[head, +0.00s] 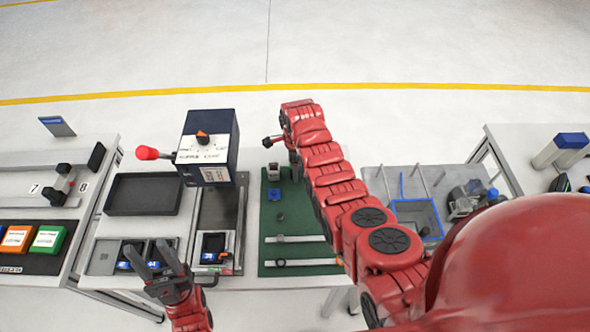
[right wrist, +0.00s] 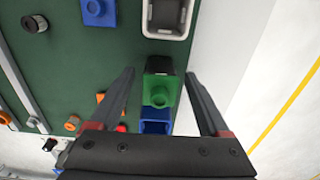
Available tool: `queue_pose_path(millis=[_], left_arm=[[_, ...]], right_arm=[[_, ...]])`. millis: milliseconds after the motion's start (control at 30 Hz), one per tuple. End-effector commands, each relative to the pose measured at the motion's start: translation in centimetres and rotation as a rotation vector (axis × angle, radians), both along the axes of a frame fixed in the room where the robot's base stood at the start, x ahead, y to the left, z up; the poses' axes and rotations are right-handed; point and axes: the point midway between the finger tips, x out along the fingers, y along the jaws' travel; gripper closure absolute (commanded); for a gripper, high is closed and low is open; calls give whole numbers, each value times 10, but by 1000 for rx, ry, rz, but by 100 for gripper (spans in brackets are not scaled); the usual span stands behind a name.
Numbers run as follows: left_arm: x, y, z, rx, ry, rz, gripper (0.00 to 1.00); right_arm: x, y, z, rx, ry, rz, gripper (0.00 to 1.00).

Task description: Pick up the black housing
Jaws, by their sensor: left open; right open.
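Dark, black-looking parts with blue bits (head: 133,254) lie in a small divided tray at the left bench, just beside my left gripper (head: 146,246). Another black housing-like part (head: 213,244) sits in the fixture in front of the blue press. I cannot tell which is the named housing. The left gripper is open and empty above the tray. My right gripper (right wrist: 160,100) is open over the green mat (right wrist: 75,60). Between its fingers, apart from them, are a black block (right wrist: 158,65), a green part (right wrist: 160,92) and a blue part (right wrist: 156,122) in a row.
The blue press (head: 208,140) with a red-knobbed lever stands behind the fixture. An empty black tray (head: 145,194) lies left of it. A grey-white bin with a dark inside (right wrist: 166,36) is ahead of the right fingers.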

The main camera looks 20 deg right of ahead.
Motion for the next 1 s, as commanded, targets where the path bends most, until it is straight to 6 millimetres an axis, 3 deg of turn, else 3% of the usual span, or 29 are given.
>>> queue_pose_path(millis=[167,600,1000], left_arm=[[0,0,0,0,0,0,50],[0,0,0,0,0,0,50],[0,0,-3,0,0,0,50]], right_arm=[[0,0,0,0,0,0,24],[0,0,0,0,0,0,100],[0,0,1,0,0,0,100]])
